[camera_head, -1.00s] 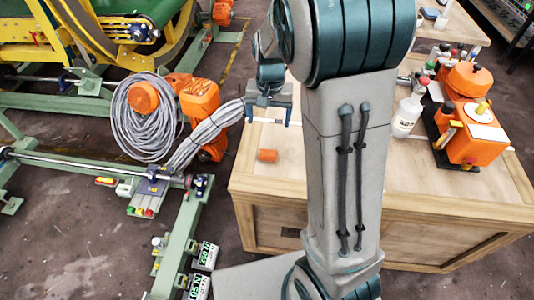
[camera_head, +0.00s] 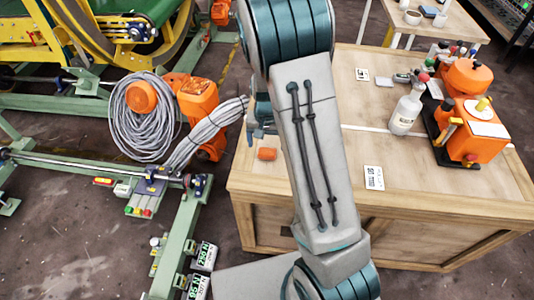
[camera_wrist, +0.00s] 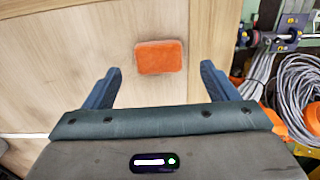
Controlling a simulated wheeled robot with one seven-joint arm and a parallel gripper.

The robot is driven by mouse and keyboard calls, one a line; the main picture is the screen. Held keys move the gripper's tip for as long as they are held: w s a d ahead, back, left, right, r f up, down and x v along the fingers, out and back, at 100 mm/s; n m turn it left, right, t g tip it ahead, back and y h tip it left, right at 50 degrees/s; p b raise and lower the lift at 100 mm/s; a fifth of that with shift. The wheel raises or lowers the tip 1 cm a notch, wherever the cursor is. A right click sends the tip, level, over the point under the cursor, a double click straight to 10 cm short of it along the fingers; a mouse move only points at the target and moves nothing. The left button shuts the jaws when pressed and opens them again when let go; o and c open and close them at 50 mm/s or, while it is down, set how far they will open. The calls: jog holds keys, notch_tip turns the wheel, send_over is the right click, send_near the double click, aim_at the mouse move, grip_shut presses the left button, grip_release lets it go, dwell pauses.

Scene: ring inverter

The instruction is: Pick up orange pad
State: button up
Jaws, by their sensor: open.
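The orange pad (camera_head: 267,154) lies flat near the left edge of the wooden crate table (camera_head: 420,165). In the wrist view the orange pad (camera_wrist: 160,57) is a rounded rectangle on the bare wood, just beyond the fingertips and between their lines. My gripper (camera_wrist: 158,70) is open and empty, with one blue finger to each side. In the head view my gripper (camera_head: 258,130) is mostly hidden behind my arm, close to the pad. I cannot tell its height above the wood.
A white bottle (camera_head: 406,112) and an orange machine (camera_head: 472,130) stand on the table's right part. A white label (camera_head: 374,178) lies near the front. A coiled grey cable (camera_head: 140,125) hangs off the left side. The wood around the pad is clear.

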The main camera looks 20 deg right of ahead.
aim_at(267, 151)
notch_tip(267, 151, down, 3)
jog(key=shift+s+f, duration=0.1)
jog(key=shift+f, duration=0.05)
jog(key=c, duration=1.1)
jog(key=shift+c, duration=0.2)
jog(key=shift+r, duration=0.7)
notch_tip(267, 151, up, 3)
jog(key=shift+f, duration=0.1)
jog(key=s+d+r, duration=0.6)
jog(key=d+r, duration=0.1)
jog(key=d, duration=0.2)
jog(key=shift+s+d, duration=0.3)
jog(key=shift+s, duration=0.1)
